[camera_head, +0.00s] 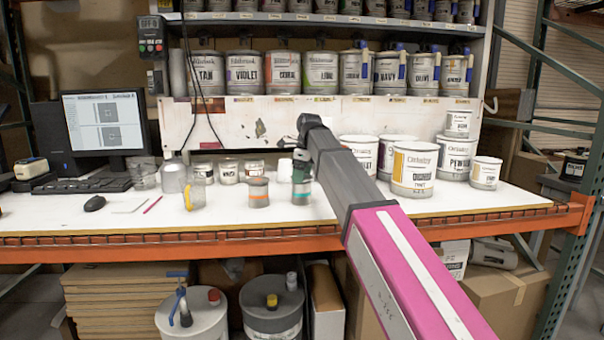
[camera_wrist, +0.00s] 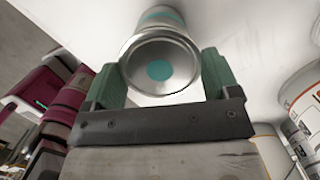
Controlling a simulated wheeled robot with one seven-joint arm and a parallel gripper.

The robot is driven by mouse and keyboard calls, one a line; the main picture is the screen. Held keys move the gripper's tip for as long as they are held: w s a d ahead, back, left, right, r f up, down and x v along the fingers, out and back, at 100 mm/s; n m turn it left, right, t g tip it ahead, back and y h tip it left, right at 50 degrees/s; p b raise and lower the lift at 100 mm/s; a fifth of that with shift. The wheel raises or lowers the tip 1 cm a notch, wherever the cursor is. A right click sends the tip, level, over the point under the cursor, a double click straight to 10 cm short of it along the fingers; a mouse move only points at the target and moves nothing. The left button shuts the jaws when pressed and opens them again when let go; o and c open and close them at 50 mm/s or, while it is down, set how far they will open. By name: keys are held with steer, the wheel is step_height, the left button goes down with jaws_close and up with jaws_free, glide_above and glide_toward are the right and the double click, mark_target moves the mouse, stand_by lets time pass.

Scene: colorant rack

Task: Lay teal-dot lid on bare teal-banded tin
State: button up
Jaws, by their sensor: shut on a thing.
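The teal-dot lid (camera_wrist: 159,70) is a round silver disc with a teal dot at its middle. It lies between the green fingers of my gripper (camera_wrist: 163,62), which is shut on it. The teal-banded tin (camera_head: 302,196) is small and grey and stands on the bench under my gripper, which also shows in the head view (camera_head: 302,168). The tin's teal band (camera_wrist: 160,15) shows beyond the lid in the wrist view. The lid is in line with the tin and hides its top. I cannot tell whether the lid touches the rim.
A similar tin with an orange band (camera_head: 259,194) stands just left. A yellow-handled clear jug (camera_head: 194,194) is further left. Larger paint cans, one with a yellow band (camera_head: 414,168), stand right of my arm. The bench front (camera_head: 230,221) is clear.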

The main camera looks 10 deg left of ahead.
steer(key=shift+f, duration=0.25)
steer(key=o, duration=0.8)
steer(key=shift+c, duration=0.2)
steer(key=shift+r, duration=0.1)
